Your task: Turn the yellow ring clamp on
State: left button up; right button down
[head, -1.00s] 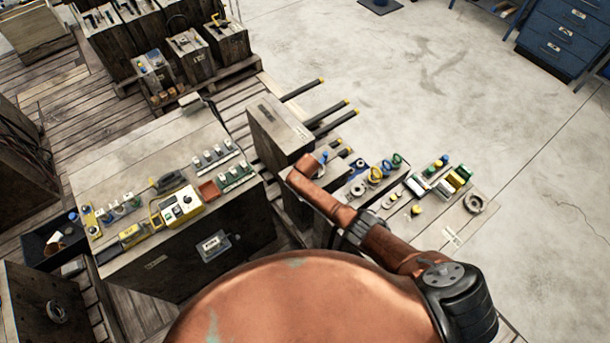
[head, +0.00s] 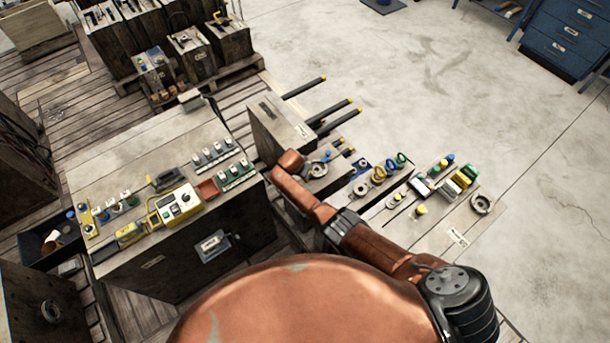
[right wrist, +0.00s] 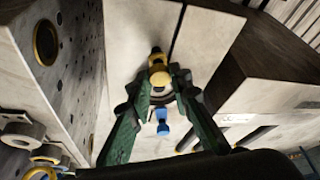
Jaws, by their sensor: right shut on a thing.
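In the right wrist view, the green fingers of my right gripper (right wrist: 160,88) are shut on a small yellow piece with a dark end, which looks like the yellow ring clamp (right wrist: 158,77). A grey round part (right wrist: 160,100) lies just beyond it, with a blue piece (right wrist: 162,124) below. Whether the clamp touches the grey part is hidden by the fingers. In the head view, the grey round part (head: 318,170) and its blue piece (head: 327,155) sit beside the end of my copper arm, on a low wooden surface. My left gripper is not in view.
A bench with a yellow control box (head: 180,206) stands to the left. Several coloured rings, including a yellow ring (head: 378,174), and other small parts lie on the wooden board to the right. A tall wooden block (head: 280,125) stands behind my arm.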

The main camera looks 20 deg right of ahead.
dwell(0.4)
jog(key=c, duration=1.8)
grip_release()
jog(key=shift+o, duration=0.2)
jog(key=v, duration=1.2)
